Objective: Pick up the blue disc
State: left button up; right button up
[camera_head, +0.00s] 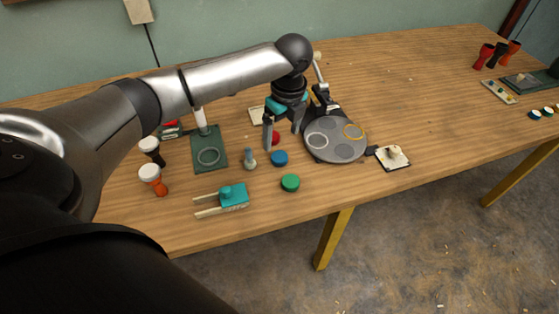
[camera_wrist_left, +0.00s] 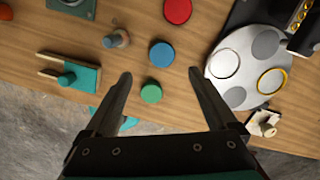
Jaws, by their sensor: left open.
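The blue disc (camera_head: 280,158) lies flat on the wooden table, between a red disc (camera_head: 275,138) behind it and a green disc (camera_head: 290,183) in front. In the left wrist view the blue disc (camera_wrist_left: 162,54) lies beyond my fingertips, with the green disc (camera_wrist_left: 151,92) nearer and the red disc (camera_wrist_left: 178,10) farther. My left gripper (camera_head: 291,134) is open and empty above the table, close to the red disc and behind the blue one. Its two fingers spread wide in the wrist view (camera_wrist_left: 160,78). My right gripper is not seen.
A round grey plate (camera_head: 335,150) with ring outlines stands right of the discs. A blue-grey peg (camera_head: 249,160), a teal block on a two-pronged piece (camera_head: 233,196) and a green board (camera_head: 200,157) lie left. Goblet drums (camera_head: 152,178) stand farther left. The table's front edge is near the green disc.

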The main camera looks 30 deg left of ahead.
aim_at(279, 156)
pick_arm(q)
notch_tip(279, 156, down, 3)
jog(key=shift+w+a+f+b, duration=0.1)
jog(key=shift+a+f+b, duration=0.1)
jog(key=shift+b, duration=0.1)
jog(key=f+b, duration=0.1)
jog(key=f, duration=0.3)
jog(key=shift+w+a+b, duration=0.2)
jog(key=shift+b, duration=0.2)
jog(key=shift+f, duration=0.4)
jog(key=shift+a+f, duration=0.1)
jog(key=shift+f, duration=0.1)
jog(key=c, duration=1.3)
jog(key=shift+c, duration=0.6)
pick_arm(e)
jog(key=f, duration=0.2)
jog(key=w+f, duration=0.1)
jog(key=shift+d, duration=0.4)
